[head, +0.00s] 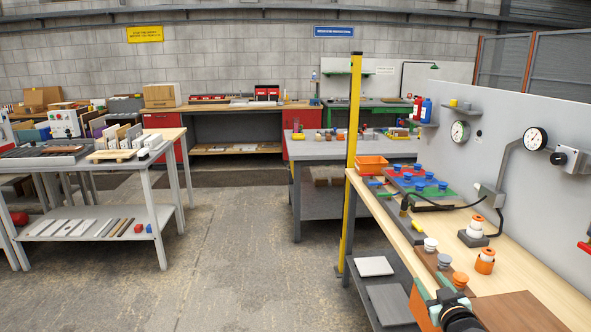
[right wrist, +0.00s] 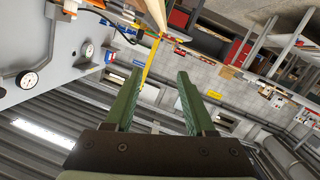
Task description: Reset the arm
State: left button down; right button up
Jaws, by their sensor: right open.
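My right gripper (right wrist: 157,88) shows in the right wrist view with its two green fingers spread apart. Nothing is between them. That view is strongly tilted and looks past the fingers at the wall and the roof. In the head view, part of my right arm shows at the bottom, over the near end of the workbench (head: 530,272); its fingertips cannot be made out there. My left gripper is in neither view.
The bench holds white and orange insulator-like pieces, including an orange one (head: 485,261), a blue-knobbed board (head: 432,190) and an orange bin (head: 371,165). A gauge panel (head: 500,95) stands behind. A yellow post (head: 350,160) rises at the bench's left. The floor (head: 240,260) is clear.

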jog(key=s+a+f+g+y, duration=0.1)
jog(key=s+a+f+g, duration=0.1)
jog(key=s+a+f, duration=0.7)
jog(key=s+a+f+g+y, duration=0.2)
jog(key=s+f+g, duration=0.1)
jog(key=s+f, duration=1.05)
jog(key=s+a+f, duration=0.1)
jog(key=s+a, duration=0.1)
jog(key=s, duration=0.5)
jog(key=s+a+g, duration=0.1)
jog(key=s+a, duration=0.1)
jog(key=s, duration=0.5)
jog(key=shift+s+a+f+m+g, duration=0.2)
jog(key=shift+s+f+m+g, duration=0.1)
jog(key=shift+f+m, duration=0.1)
